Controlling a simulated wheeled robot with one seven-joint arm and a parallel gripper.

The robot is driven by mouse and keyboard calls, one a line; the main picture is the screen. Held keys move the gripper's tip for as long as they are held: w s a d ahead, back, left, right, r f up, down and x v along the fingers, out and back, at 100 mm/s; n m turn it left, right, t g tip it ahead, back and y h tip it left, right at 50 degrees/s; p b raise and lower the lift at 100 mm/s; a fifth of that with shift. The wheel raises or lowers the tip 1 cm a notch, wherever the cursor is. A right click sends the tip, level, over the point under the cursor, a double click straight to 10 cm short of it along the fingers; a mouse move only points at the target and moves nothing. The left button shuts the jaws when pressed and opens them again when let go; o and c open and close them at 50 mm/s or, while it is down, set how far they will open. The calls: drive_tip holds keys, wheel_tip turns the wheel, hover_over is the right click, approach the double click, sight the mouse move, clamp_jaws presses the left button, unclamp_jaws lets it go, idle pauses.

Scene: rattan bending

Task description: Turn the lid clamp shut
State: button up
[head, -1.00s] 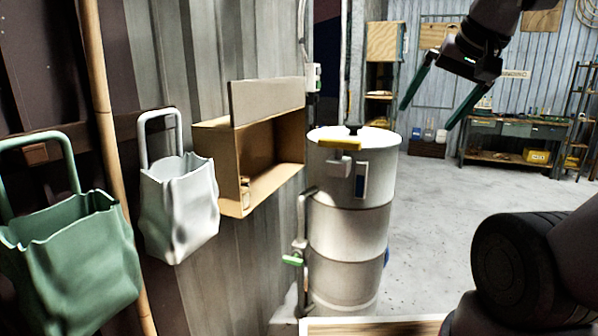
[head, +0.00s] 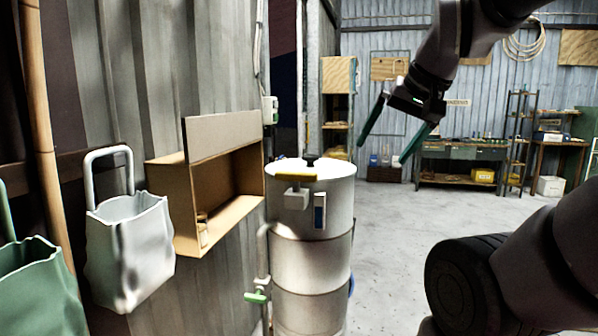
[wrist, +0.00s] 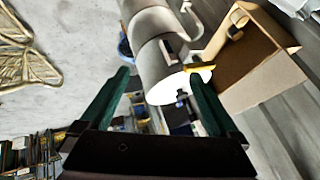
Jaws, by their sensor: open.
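A tall pale metal drum (head: 312,250) stands against the corrugated wall, with a round lid (head: 330,168) bearing a black knob. A yellow clamp handle (head: 296,177) sits at the lid's near rim, above a pale bracket on the drum's side. My gripper (head: 388,150) is open and empty, up and right of the drum in the head view. In the wrist view, my gripper's green fingers (wrist: 160,85) are spread wide.
An open cardboard box (head: 225,200) is on the wall left of the drum. A white bag (head: 128,245) and a green bag (head: 35,290) hang further left. A green-handled valve (head: 256,297) is beside the drum's lower part. Clear floor lies to the right, before a workbench (head: 460,160).

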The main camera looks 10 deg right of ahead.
drive_tip(key=shift+w+a+r+n, duration=0.15)
drive_tip(key=shift+w+a+n, duration=0.1)
drive_tip(key=shift+a, duration=0.2)
drive_tip(key=shift+w+a+r+n, duration=0.15)
drive_tip(key=shift+w+a+n, duration=0.1)
drive_tip(key=shift+a, duration=0.15)
drive_tip(key=c, duration=0.4)
drive_tip(key=shift+o, duration=0.2)
drive_tip(key=n+g+h, duration=0.2)
drive_tip(key=n+g, duration=0.5)
drive_tip(key=n, duration=1)
hover_over(297, 172)
wheel_tip(297, 172, down, 11)
drive_tip(key=shift+r, duration=0.1)
clamp_jaws()
